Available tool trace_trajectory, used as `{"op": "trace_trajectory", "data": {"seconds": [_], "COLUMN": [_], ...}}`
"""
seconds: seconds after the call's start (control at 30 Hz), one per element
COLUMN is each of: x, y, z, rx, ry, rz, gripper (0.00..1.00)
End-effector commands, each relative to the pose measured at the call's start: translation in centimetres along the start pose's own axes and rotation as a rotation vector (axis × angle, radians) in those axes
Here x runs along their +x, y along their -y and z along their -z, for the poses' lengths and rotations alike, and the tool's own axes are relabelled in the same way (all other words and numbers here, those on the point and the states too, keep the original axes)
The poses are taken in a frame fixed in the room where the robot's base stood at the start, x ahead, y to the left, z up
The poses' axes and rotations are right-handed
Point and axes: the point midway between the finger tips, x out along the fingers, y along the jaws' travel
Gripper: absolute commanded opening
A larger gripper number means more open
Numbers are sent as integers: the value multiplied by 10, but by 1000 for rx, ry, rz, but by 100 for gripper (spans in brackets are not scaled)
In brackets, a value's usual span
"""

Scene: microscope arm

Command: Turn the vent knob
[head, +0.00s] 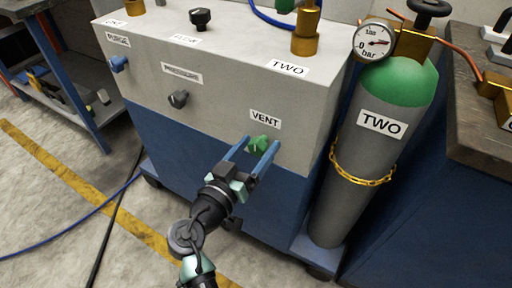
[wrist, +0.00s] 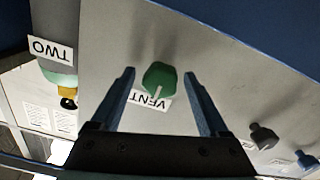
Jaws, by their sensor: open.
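The green vent knob (head: 260,143) sits on the grey front panel below the VENT label (head: 265,118). In the wrist view the knob (wrist: 159,77) appears upside down with a pale pointer line, and it partly covers the VENT label. My gripper (head: 262,146) is open in front of the panel, its two blue fingers on either side of the knob. In the wrist view the fingers (wrist: 158,84) stand apart to the left and right of the knob, with a visible gap on each side. I cannot tell how deep the fingertips reach along the knob.
A dark pressure knob (head: 178,98) and a blue purge knob (head: 119,64) lie to the left on the panel. A green-topped cylinder (head: 375,140) with a gauge (head: 374,40) and chain (head: 360,178) stands to the right. A workbench (head: 470,90) is at the far right.

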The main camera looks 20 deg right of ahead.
Motion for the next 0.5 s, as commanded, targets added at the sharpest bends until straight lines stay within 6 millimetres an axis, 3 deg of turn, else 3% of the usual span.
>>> {"op": "trace_trajectory", "data": {"seconds": [0.27,0.5], "x": [1,1], "y": [0,0], "z": [0,0], "rx": [0,0], "ry": [0,-1], "rz": [0,1], "gripper": [76,33]}}
